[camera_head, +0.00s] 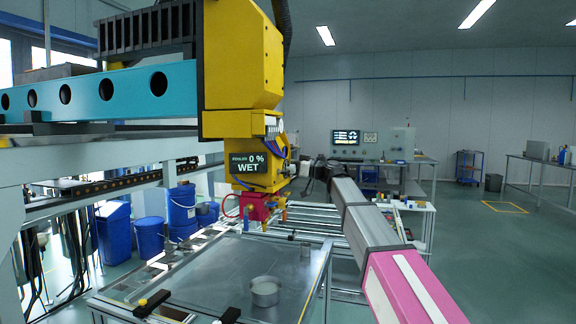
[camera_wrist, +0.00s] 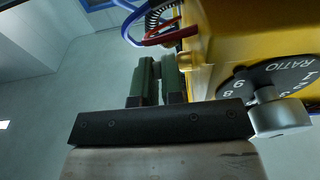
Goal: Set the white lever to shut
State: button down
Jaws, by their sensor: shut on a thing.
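My gripper (camera_wrist: 156,68) shows in the wrist view as two dark green fingers, nearly together with a narrow gap between them. It is shut on the white lever, which the fingers hide almost wholly, so its angle cannot be read. The fingertips are right beside the yellow housing (camera_wrist: 225,45). In the head view the yellow machine head (camera_head: 243,60) hangs over the table, and my arm reaches to its lower right side. My gripper is too small and dark there to make out its fingers.
A grey knob (camera_wrist: 282,118) on a black RATIO dial (camera_wrist: 262,78) is right of my fingers. Red and blue hoses (camera_wrist: 160,35) curve above them. A display (camera_head: 258,163) reads 0 % WET. A metal cup (camera_head: 265,291) stands on the grey table (camera_head: 205,268) below.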

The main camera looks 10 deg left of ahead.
jog(key=c, duration=1.2)
grip_release()
jog(key=shift+c, duration=0.2)
jog(key=shift+d, duration=0.1)
jog(key=d+f, duration=0.1)
jog(key=d, duration=0.9)
jog(key=shift+s+d+f, duration=0.25)
jog(key=shift+s, duration=0.15)
jog(key=shift+r, duration=0.1)
